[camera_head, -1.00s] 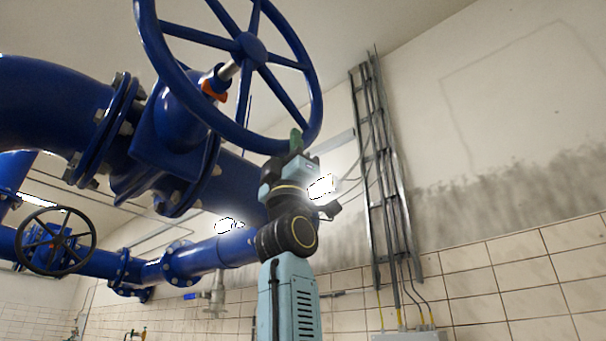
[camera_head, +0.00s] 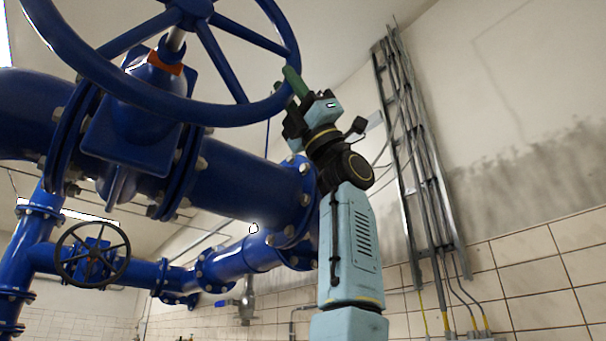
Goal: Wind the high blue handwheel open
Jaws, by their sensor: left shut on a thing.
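The high blue handwheel (camera_head: 218,113) fills the upper left of the head view, its top cut off by the frame. Its spokes meet at a blue hub, with a shiny stem and an orange-red collar below on the valve body (camera_head: 135,130). My left gripper (camera_head: 292,85) is at the wheel's right rim, with green fingertips against the rim. It is shut on the rim; the exact grip is partly hidden by the fingers. My left arm rises to it from below. My right gripper is not in view.
Thick blue pipes and flanges (camera_head: 230,180) run behind and below the wheel. A smaller black handwheel (camera_head: 92,254) sits at lower left. A metal cable ladder (camera_head: 415,150) climbs the tiled wall at right. Open air lies between my arm and that wall.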

